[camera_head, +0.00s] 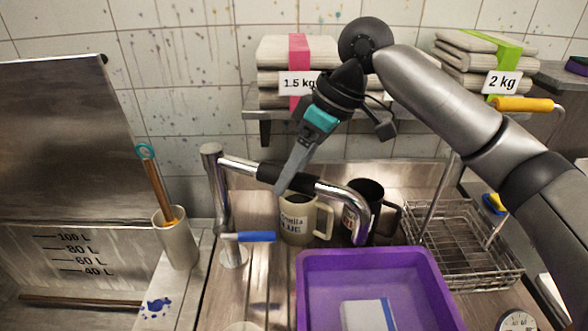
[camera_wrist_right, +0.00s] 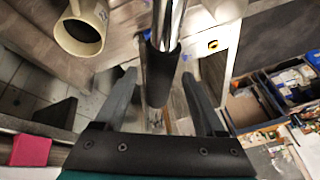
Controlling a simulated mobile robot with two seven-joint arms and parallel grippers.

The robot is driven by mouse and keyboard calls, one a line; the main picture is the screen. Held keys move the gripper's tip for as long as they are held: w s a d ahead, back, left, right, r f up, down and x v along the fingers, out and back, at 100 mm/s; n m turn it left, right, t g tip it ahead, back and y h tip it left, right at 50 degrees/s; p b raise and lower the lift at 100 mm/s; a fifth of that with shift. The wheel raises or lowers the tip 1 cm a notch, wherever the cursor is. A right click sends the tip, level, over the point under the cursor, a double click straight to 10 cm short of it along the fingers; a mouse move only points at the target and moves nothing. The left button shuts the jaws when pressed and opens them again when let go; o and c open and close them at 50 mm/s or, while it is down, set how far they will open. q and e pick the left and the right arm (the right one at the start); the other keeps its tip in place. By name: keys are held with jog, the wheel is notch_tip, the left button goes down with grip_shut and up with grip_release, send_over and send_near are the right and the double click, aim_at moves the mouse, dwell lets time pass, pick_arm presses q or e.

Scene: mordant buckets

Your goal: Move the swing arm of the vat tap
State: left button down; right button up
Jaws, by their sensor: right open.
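The vat tap's swing arm (camera_head: 240,167) is a chrome pipe with a black sleeve (camera_head: 318,187). It runs right from the upright tap post (camera_head: 222,205) and bends down over the purple tub's back edge. A blue lever (camera_head: 257,237) sits low on the post. My right gripper (camera_head: 281,189) is at the black sleeve from above. In the right wrist view my right gripper (camera_wrist_right: 160,76) is open, with the black sleeve (camera_wrist_right: 160,78) between its fingers and a gap on each side. The left gripper is not in view.
A purple tub (camera_head: 375,258) stands below the spout. Two mugs, one cream (camera_head: 297,222) and one dark (camera_head: 370,195), stand close behind the arm. A wire rack (camera_head: 465,245) is at right. A large steel vat (camera_head: 60,150) and a brush holder (camera_head: 177,242) are at left.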

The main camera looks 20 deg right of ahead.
grip_shut()
dwell(0.4)
dwell(0.9)
